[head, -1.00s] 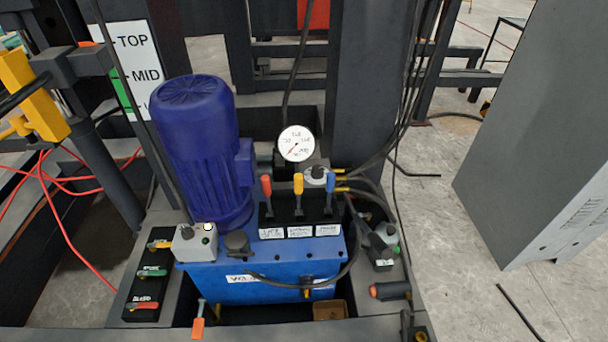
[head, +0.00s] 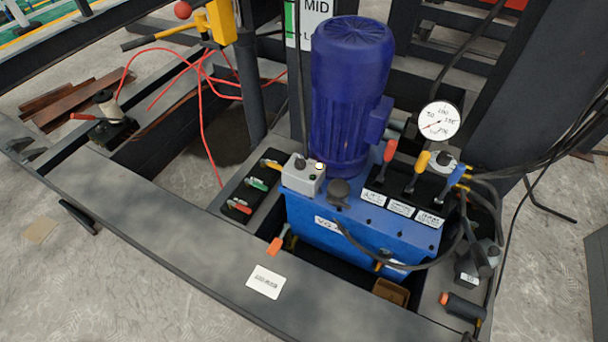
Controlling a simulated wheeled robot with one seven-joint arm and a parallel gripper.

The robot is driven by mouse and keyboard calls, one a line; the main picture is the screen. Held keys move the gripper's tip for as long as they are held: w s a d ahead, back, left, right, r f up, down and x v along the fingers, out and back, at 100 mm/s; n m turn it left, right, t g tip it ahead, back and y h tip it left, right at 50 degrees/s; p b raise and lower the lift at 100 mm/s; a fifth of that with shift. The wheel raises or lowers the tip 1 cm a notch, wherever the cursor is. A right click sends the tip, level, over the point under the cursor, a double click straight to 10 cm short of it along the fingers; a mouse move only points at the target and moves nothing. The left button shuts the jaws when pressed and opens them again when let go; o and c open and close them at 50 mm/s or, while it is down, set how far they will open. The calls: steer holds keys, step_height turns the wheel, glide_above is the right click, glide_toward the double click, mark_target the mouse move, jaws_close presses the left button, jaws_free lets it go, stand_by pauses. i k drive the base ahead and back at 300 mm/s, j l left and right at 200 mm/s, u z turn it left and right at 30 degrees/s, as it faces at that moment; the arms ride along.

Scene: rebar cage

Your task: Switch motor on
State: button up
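A blue motor (head: 347,95) stands upright on a blue hydraulic unit (head: 352,236) in the head view, right of centre. A small grey switch box (head: 303,174) sits at the motor's lower left, with a pale round part on its right and a dark part on its top. Its exact switch position is too small to tell. Three levers with red (head: 390,150), yellow (head: 422,161) and blue handles (head: 456,175) stand on a black block right of the motor. My gripper is not in view.
A pressure gauge (head: 439,121) stands behind the levers. A black panel with several coloured handles (head: 247,188) lies left of the switch box. A dark steel beam (head: 230,260) crosses the front. Red cables (head: 200,95) hang at the left.

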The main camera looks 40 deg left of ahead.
mark_target(300, 165)
steer(key=i+j+u, duration=0.1)
steer(key=j, duration=0.3)
steer(key=i+j+u, duration=0.1)
steer(key=j, duration=0.35)
steer(key=i+j+u, duration=0.1)
steer(key=j, duration=0.3)
steer(key=i+j+u, duration=0.15)
steer(key=j, duration=0.25)
steer(key=i+j+u, duration=0.1)
steer(key=j, duration=0.25)
